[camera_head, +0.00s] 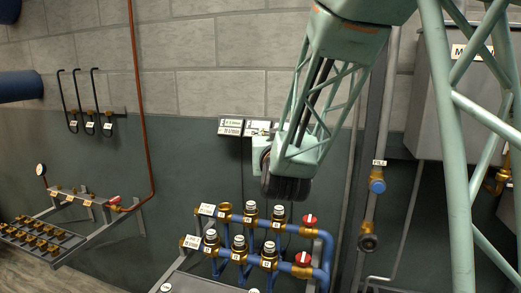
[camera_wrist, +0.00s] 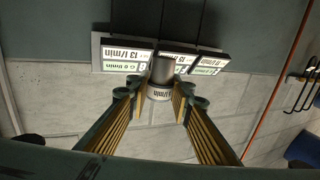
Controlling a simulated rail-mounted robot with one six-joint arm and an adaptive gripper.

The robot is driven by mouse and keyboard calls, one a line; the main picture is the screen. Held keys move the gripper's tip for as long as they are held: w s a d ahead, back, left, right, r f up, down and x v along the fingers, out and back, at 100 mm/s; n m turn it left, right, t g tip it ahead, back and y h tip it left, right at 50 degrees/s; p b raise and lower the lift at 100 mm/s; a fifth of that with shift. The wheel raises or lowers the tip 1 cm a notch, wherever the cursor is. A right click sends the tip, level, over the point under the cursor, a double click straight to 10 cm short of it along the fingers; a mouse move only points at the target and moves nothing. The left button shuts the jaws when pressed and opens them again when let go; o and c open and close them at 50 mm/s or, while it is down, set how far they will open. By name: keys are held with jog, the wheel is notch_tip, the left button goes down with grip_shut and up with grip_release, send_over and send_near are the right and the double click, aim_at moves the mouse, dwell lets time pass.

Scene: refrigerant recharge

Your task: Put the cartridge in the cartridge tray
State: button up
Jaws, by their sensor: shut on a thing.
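In the wrist view, my gripper (camera_wrist: 161,96) is shut on the cartridge (camera_wrist: 163,70), a short grey cylinder with a white printed band. It sits between the two fingertips, with the flow displays behind it. In the head view my arm hangs before the wall, and its end link hides the fingers and the held cartridge. A grey tray (camera_head: 186,266) at the bottom edge, with white-topped round pieces near it, is cut off by the frame. I cannot tell if it is the cartridge tray.
Several flow displays (camera_head: 231,127) hang on the wall beside my arm. A blue-piped manifold (camera_head: 325,245) with white-capped fittings and red knobs stands below. A rack of brass fittings (camera_head: 36,236) is at left. Vertical pipes (camera_head: 386,130) and a grey cabinet (camera_head: 440,110) are at right.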

jog(key=s+d+r, duration=0.3)
jog(key=d+r, duration=0.2)
jog(key=r, duration=0.3)
jog(key=s+d+r, duration=0.4)
jog(key=d+r, duration=0.2)
jog(key=r, duration=0.3)
jog(key=shift+s, duration=0.3)
